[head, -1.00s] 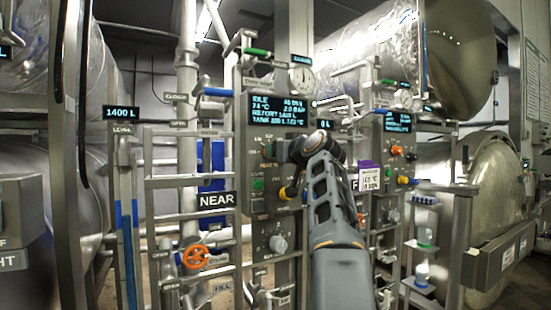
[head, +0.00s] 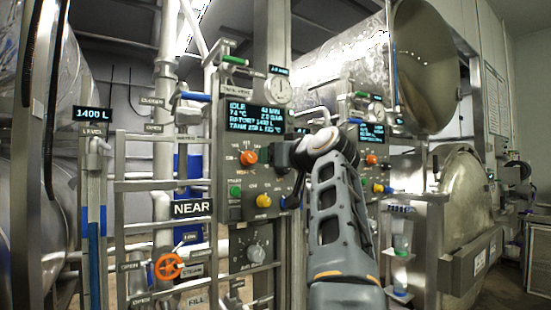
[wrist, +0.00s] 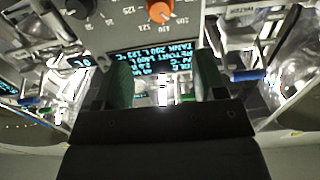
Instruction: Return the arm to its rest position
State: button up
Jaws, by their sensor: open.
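My arm (head: 335,225) rises from the bottom of the head view, bent at the elbow, in front of the near control panel. Its wrist end points left toward the panel's knobs. In the wrist view my gripper (wrist: 164,82) is open, with two dark green fingers apart and nothing seen between them. The near panel's lit display (wrist: 150,62) shows beyond the fingers, upside down. In the head view the fingers are too small and dark to make out clearly.
The near panel carries an orange knob (head: 248,157), a green button (head: 236,191) and a yellow knob (head: 264,200). An orange handwheel (head: 168,266) is among pipes at lower left. A second panel (head: 374,150) stands behind my arm. A large steel vessel (head: 465,200) is at right.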

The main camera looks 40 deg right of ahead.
dwell(0.3)
jog(key=w+d+f+m+g+h, duration=0.15)
jog(key=d+f+m+g, duration=0.3)
jog(key=f, duration=0.95)
jog(key=w+a+f+m+g+y+p, duration=0.1)
jog(key=a+f+g+y+p, duration=0.3)
jog(key=f, duration=0.6)
jog(key=s+a+f+n+g+p, duration=0.25)
jog(key=s+a+f+g, duration=0.2)
jog(key=a+f, duration=0.85)
jog(key=s+a+f+n+p, duration=0.2)
jog(key=s+a, duration=0.2)
jog(key=a, duration=0.2)
jog(key=s+a+f+n+g+p, duration=0.1)
jog(key=s+a+n+p, duration=0.1)
jog(key=s+a, duration=0.3)
jog(key=shift+s+a+f+n+p, duration=0.15)
jog(key=shift+a+f+n+p, duration=0.25)
jog(key=shift+a+p, duration=0.4)
jog(key=shift+a, duration=0.1)
